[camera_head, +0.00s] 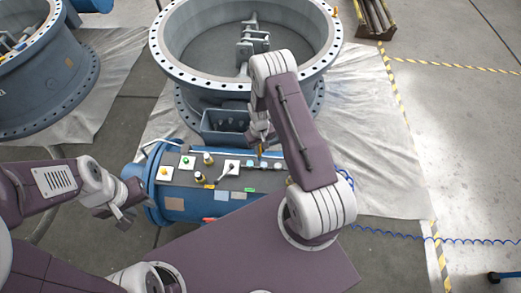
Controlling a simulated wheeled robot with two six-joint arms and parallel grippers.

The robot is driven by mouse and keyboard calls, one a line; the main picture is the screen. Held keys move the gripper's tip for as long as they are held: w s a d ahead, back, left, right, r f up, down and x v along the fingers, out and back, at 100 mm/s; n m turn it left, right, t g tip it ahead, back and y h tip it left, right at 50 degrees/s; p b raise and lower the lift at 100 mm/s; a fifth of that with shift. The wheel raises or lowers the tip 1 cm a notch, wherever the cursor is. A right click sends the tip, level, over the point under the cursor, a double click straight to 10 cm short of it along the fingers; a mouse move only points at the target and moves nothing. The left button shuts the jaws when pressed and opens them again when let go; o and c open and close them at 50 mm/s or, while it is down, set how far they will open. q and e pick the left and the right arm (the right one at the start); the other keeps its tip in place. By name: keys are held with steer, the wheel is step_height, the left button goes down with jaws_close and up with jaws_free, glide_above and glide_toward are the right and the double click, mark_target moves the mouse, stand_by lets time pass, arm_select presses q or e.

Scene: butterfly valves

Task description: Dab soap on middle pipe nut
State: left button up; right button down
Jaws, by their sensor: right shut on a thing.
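A blue cylindrical unit (178,205) carries a dark top panel (205,178) with small fittings. Small pale pipe fittings (249,164) sit in a row at the panel's right part; they are too small to tell each nut apart, and my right arm covers some of the area. My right gripper (261,142) is above the back of this row, shut on a slim tool with an orange-yellow part (260,149). The tool points down at the row; I cannot tell whether its tip touches a nut. My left gripper (124,209) is at the unit's left end, its finger gap unclear.
The panel also has a green button (185,160), a yellow button (164,173) and a black lever (230,169). A large flanged valve ring (180,70) stands behind, another (40,90) at the upper left. A blue coiled hose (400,235) crosses the floor at right.

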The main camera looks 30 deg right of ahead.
steer(key=shift+w+r+p, duration=0.1)
steer(key=shift+r+p, duration=0.4)
steer(key=shift+r, duration=0.9)
